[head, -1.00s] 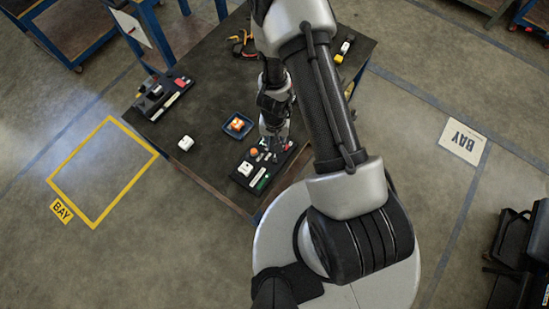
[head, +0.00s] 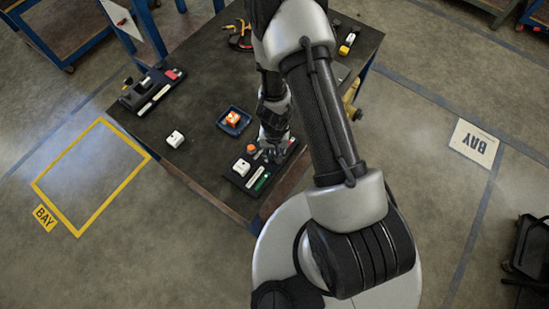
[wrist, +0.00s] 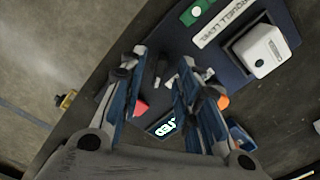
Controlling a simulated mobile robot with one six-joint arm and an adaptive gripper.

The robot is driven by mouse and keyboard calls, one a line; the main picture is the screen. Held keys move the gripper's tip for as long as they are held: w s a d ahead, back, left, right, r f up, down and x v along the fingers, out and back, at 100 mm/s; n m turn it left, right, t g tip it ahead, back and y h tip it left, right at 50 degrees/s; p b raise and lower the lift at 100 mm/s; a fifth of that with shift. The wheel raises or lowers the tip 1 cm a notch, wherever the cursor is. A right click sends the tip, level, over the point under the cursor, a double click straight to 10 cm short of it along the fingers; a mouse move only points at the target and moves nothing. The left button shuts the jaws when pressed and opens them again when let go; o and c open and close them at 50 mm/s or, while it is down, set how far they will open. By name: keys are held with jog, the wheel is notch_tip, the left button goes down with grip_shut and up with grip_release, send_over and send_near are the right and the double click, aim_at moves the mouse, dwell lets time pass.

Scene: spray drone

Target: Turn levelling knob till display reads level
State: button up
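A dark control panel (head: 231,178) lies near the table's front corner. A lit display (wrist: 163,126) shows characters, partly hidden by a finger, apparently ending in "TED". A red part (wrist: 140,106) is beside the left finger.
A blue tray (head: 222,126) with an orange item stands behind the panel. A white block (head: 175,139) and a black device (head: 137,103) are on the left of the table (head: 190,75). Pliers (head: 240,36) and a yellow-and-white item (head: 347,43) lie farther back.

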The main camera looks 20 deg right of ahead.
jog(key=shift+f+b, duration=0.5)
jog(key=shift+f, duration=0.3)
jog(key=shift+c, duration=0.4)
grip_shut()
